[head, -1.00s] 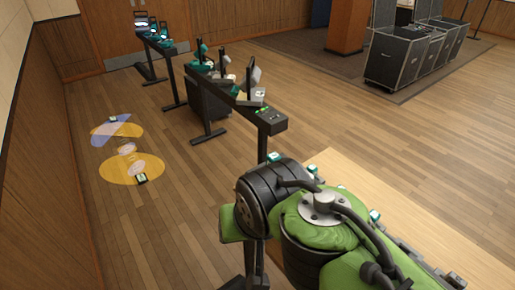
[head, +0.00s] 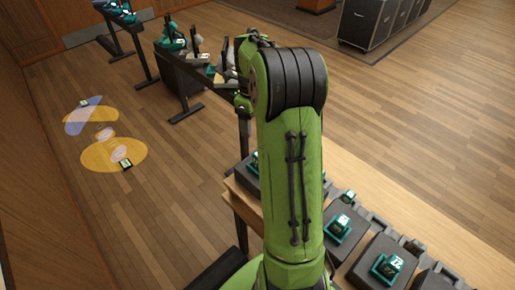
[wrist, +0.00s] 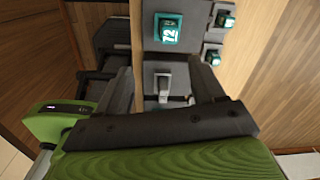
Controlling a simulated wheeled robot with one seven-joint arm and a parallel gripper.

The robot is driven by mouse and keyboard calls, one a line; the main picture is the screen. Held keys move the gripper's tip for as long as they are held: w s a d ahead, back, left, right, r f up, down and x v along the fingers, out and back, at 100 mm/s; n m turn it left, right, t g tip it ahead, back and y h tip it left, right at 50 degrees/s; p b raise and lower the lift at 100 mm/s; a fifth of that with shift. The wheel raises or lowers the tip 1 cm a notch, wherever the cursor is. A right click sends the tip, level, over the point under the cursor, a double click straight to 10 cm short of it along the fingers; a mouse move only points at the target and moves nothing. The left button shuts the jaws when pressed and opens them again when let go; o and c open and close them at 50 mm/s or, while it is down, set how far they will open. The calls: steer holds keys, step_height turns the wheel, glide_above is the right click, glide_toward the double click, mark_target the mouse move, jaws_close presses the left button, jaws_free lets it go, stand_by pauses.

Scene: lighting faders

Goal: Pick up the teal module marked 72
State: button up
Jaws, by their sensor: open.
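In the wrist view, the teal module marked 72 (wrist: 168,28) sits on a grey surface at the upper middle, its white number turned sideways. My gripper (wrist: 163,78) is open and empty, with its dark fingers pointing up the picture. The module is beyond the fingertips and apart from them. In the head view, my green arm hides the gripper. A teal module (head: 387,267) at the lower right carries a mark that looks like 72; I cannot tell whether it is the same one.
A light lever-like part (wrist: 163,86) stands between the fingers in the wrist view. Smaller teal-and-white modules (wrist: 225,19) are to the right. Open floor (head: 430,130) lies beyond.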

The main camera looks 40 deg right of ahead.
steer(key=d+f+m, duration=0.1)
steer(key=f, duration=0.4)
steer(key=d+f+m+p, duration=0.1)
steer(key=f, duration=0.5)
steer(key=f+p, duration=0.1)
steer(key=f, duration=0.5)
steer(key=shift+w+d+m, duration=0.15)
steer(key=shift+d+m, duration=0.25)
steer(key=shift+a+r, duration=0.1)
steer(key=c, duration=1.1)
